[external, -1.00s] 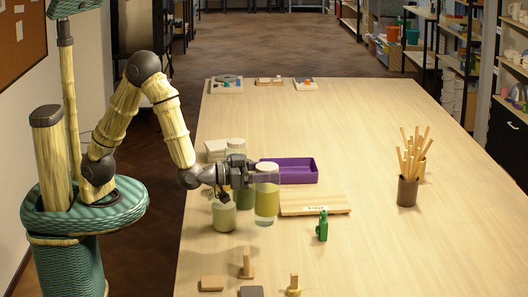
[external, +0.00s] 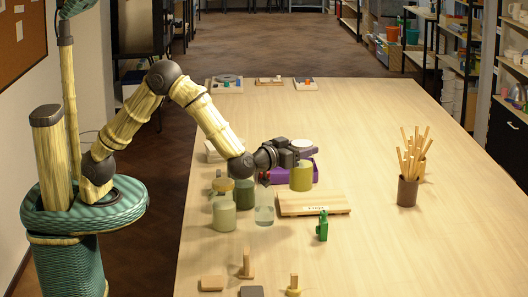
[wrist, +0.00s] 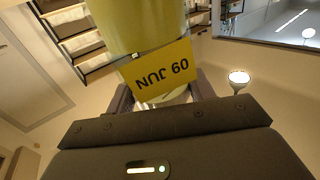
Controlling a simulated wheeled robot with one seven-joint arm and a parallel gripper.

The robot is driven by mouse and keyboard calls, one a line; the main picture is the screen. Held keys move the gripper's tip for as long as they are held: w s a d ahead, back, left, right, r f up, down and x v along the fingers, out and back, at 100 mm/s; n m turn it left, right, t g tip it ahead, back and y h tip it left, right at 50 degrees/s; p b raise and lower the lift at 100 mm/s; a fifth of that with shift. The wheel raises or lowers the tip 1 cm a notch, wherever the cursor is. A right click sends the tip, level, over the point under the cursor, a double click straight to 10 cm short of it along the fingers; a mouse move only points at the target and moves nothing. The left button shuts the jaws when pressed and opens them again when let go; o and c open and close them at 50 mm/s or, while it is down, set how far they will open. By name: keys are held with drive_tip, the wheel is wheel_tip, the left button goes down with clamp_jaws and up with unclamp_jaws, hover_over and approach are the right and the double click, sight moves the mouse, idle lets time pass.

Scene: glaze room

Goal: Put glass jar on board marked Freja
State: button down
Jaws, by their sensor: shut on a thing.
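The glass jar (external: 301,178) holds olive-yellow contents and has a pale lid. My gripper (external: 301,153) is shut on it near its top and holds it upright. In the external view its base appears level with the back edge of the wooden board (external: 300,200); the exact gap is unclear. The board has a white label reading Freja on its front edge, and its top looks bare. In the wrist view the jar (wrist: 138,28) fills the top, with a yellow tag (wrist: 160,70) showing "09 JUN" upside down.
A purple tray (external: 279,178) lies behind the board, partly hidden by my gripper and the jar. A clear jar (external: 264,212) and pale green jar (external: 224,218) stand left of the board. A stick holder (external: 407,192) is farther right.

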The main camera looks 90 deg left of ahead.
drive_tip(key=w+a+n+g+y, duration=0.5)
drive_tip(key=a, duration=0.6)
drive_tip(key=shift+w+a+r+g, duration=0.25)
drive_tip(key=shift+w+a+g, duration=0.05)
drive_tip(key=shift+w+g, duration=0.1)
drive_tip(key=shift+f, duration=0.1)
wheel_tip(320, 180, down, 6)
drive_tip(key=p, duration=0.1)
drive_tip(key=shift+f+p, duration=0.4)
drive_tip(key=shift+f, duration=1.45)
drive_tip(key=shift+f, duration=0.2)
drive_tip(key=c, duration=0.6)
unclamp_jaws()
drive_tip(key=shift+s, duration=0.1)
drive_tip(key=shift+o, duration=0.2)
